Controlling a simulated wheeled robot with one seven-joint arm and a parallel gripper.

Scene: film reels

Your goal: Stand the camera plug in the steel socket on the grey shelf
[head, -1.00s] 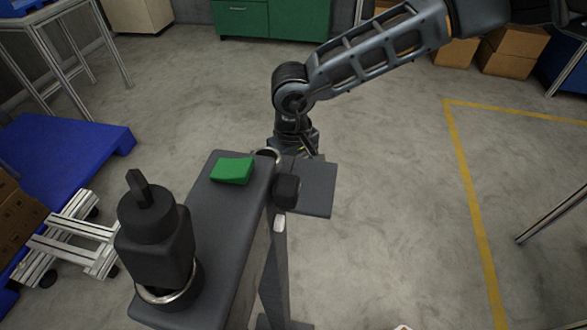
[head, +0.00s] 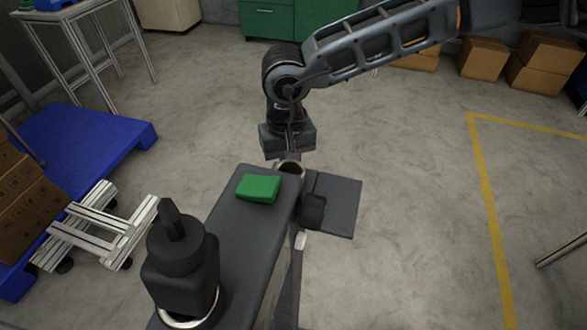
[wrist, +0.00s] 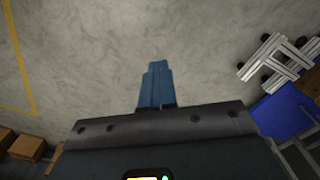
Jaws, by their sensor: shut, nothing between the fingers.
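The camera plug, a black stepped body with a narrow top grip (head: 180,260), stands upright at the near end of the grey shelf (head: 232,225) in the head view. A steel ring (head: 190,318), seemingly the socket, surrounds its base; how deep it sits is hidden.
A dark side plate (head: 338,205) with a small black block (head: 313,210) adjoins the shelf's right side. A blue pallet (head: 90,145) and white frame (head: 95,225) stand left.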

